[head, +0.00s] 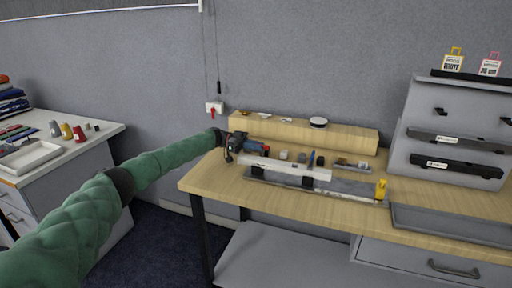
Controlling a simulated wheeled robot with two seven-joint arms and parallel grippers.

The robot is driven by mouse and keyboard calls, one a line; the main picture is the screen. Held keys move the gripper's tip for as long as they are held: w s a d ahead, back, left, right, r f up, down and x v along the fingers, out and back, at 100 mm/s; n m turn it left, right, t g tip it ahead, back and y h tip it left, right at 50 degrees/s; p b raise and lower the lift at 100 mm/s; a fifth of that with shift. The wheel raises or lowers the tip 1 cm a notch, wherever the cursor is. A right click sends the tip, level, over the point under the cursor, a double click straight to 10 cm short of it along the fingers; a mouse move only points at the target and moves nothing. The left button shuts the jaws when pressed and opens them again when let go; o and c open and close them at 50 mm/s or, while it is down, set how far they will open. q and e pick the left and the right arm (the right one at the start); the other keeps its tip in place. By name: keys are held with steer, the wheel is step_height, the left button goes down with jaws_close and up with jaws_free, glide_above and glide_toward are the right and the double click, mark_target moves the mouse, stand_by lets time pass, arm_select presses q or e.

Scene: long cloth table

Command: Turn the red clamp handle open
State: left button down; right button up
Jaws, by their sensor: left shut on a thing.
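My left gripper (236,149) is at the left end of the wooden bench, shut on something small. A small blue and red item (262,149) shows just right of the fingers. Its red part looks like the red clamp handle, but it is too small and partly covered to tell its angle. A long pale bar (290,170) lies in front of the gripper, on dark supports above a grey metal strip (345,186). My right gripper is not in view.
A low wooden riser (330,136) stands behind the gripper. A white wall box (214,106) with a red lever hangs above. Small items and a yellow block (381,189) lie to the right. A grey tray (450,224) is at the front right.

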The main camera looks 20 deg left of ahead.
arm_select(q)
steer(key=c, duration=1.5)
jaws_free()
